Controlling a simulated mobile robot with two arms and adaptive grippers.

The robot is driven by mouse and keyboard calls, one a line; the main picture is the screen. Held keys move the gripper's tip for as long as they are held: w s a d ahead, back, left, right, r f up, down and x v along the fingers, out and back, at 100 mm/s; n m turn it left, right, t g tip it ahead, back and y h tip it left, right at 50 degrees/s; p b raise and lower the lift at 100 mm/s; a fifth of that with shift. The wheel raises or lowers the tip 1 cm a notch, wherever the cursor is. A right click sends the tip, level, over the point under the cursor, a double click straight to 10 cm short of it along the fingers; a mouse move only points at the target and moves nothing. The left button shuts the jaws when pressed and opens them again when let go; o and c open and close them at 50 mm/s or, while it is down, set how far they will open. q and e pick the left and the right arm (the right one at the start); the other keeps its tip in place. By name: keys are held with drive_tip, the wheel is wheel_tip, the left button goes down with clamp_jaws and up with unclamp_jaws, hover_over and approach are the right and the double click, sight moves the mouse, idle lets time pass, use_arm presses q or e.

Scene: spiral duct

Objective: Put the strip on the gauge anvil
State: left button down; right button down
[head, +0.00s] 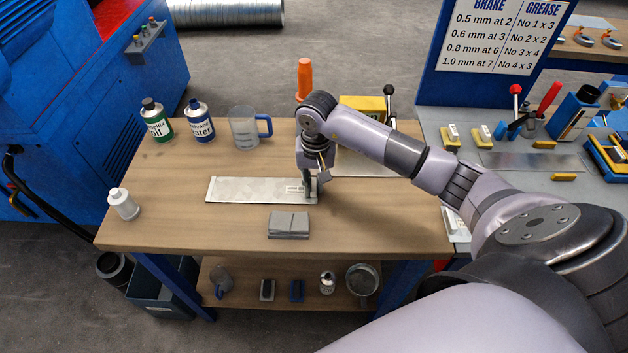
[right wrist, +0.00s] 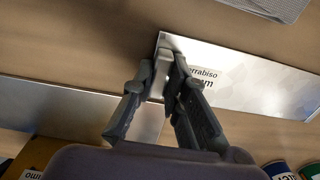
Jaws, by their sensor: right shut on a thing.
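The strip (head: 250,189) is a long flat metal piece with a white label near its right end, at the middle of the wooden bench. My right gripper (head: 311,190) points down and is shut on its right end. In the right wrist view, the gripper (right wrist: 165,88) is at the end of the labelled strip (right wrist: 250,85). I cannot tell whether the strip is lifted. I cannot clearly identify the gauge anvil; a yellow block (head: 365,104) and a black-knobbed lever (head: 389,97) stand at the back, partly behind my arm. My left gripper is not in view.
Another metal sheet (head: 372,162) lies behind my right arm. A folded grey cloth (head: 289,224) lies in front of the strip. A green-labelled can (head: 157,120), a blue-labelled can (head: 199,121), a jug (head: 244,127) and a white bottle (head: 123,203) stand on the left. The front right of the bench is clear.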

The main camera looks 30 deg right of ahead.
drive_tip(key=shift+f+b, duration=0.2)
drive_tip(key=shift+b, duration=0.1)
drive_tip(key=c, duration=1.6)
unclamp_jaws()
drive_tip(key=shift+r, duration=0.1)
